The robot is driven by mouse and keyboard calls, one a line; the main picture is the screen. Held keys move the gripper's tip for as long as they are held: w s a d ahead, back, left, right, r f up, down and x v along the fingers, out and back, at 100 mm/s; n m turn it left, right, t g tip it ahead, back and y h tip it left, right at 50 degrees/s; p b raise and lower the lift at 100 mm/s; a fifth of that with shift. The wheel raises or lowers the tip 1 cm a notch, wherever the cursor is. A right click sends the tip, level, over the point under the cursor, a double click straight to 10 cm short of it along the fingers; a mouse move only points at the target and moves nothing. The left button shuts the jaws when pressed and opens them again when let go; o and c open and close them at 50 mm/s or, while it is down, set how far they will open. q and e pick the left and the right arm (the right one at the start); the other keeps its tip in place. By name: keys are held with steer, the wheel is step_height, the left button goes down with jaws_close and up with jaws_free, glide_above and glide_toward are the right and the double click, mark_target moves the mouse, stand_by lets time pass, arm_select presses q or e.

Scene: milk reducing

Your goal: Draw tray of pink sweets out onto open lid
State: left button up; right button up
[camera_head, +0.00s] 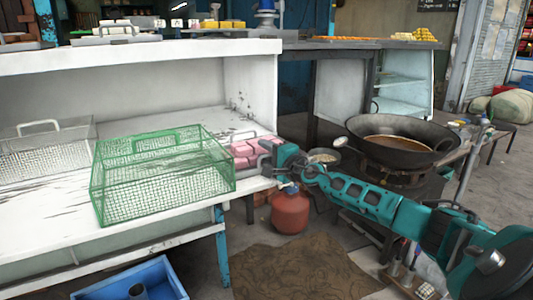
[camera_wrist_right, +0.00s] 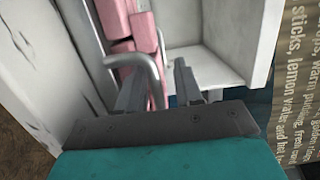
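The tray (camera_head: 238,168) of pink sweets (camera_head: 245,150) sits at the right end of the white counter, partly behind the green wire basket. The pink sweets (camera_wrist_right: 118,22) also show in the right wrist view, with a grey metal handle (camera_wrist_right: 150,66) at their near end. My right gripper (camera_head: 272,152) reaches in from the right at the tray's end. In the wrist view its two fingers (camera_wrist_right: 158,76) are apart, with part of the handle between or just above them; I cannot tell if they touch it. My left gripper is not in view. I cannot make out which surface is the open lid.
A green wire basket (camera_head: 160,190) stands on the white counter (camera_head: 45,225) left of the tray. A wire basket (camera_head: 45,155) is farther left. A black wok (camera_head: 400,142) of brown liquid and a red gas bottle (camera_head: 290,212) are near my right arm.

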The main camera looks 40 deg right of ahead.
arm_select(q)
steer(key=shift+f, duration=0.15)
arm_select(e)
steer(key=shift+o, duration=0.4)
steer(key=shift+f, duration=0.15)
steer(key=shift+s+a+f, duration=0.1)
steer(key=shift+s+f, duration=0.05)
steer(key=shift+s, duration=0.05)
arm_select(q)
steer(key=p, duration=0.1)
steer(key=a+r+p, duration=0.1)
steer(key=p, duration=0.1)
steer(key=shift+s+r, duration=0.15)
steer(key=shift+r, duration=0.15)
arm_select(e)
steer(key=s, duration=1.2)
steer(key=shift+s+a+r, duration=0.2)
steer(key=shift+s+a, duration=0.05)
steer(key=shift+a, duration=0.1)
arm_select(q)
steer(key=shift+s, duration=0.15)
arm_select(e)
steer(key=shift+s, duration=0.1)
steer(key=shift+c, duration=0.3)
